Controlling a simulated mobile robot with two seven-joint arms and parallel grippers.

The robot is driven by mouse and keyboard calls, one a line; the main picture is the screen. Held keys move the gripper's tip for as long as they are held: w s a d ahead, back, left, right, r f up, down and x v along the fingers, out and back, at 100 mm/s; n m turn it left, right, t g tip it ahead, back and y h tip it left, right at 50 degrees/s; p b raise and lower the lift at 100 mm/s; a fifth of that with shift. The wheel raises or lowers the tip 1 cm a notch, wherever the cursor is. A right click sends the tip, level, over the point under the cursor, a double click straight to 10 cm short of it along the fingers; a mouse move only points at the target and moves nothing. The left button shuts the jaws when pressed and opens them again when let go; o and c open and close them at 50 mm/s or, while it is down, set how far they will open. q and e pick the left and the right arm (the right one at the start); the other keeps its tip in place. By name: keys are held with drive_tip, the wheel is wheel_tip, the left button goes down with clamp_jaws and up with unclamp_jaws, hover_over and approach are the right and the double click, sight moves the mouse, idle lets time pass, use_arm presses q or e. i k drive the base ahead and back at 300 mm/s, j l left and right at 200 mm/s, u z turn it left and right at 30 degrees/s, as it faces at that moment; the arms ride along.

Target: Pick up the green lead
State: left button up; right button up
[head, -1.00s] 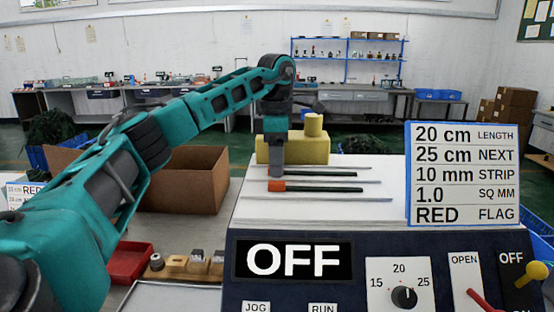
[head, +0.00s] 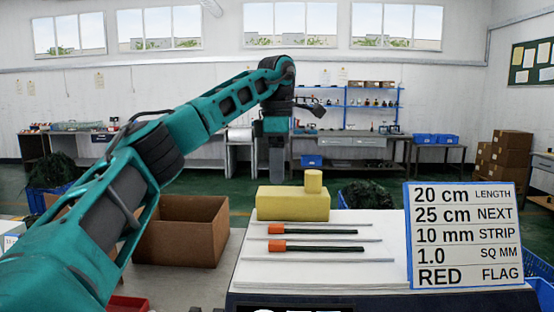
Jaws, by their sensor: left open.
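Two dark leads, green-black in colour, lie on the white surface, each with an orange piece at its left end. The far dark lead (head: 322,232) lies between thin grey rods. The near dark lead (head: 325,248) lies parallel to it, closer to me. I cannot tell for sure which is the green lead. My left gripper (head: 276,180) points down, raised above the surface, and appears over the yellow block in the picture. It is open, seen edge-on, with nothing visible in it. My right gripper is out of view.
A yellow block (head: 293,204) with a short cylinder on top stands behind the leads. A sign (head: 465,236) stands at the right of the white surface (head: 385,275). An open cardboard box (head: 181,238) is at the left. Several grey rods (head: 320,260) lie along the leads.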

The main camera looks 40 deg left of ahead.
sight(275, 245)
drive_tip(key=k, duration=1)
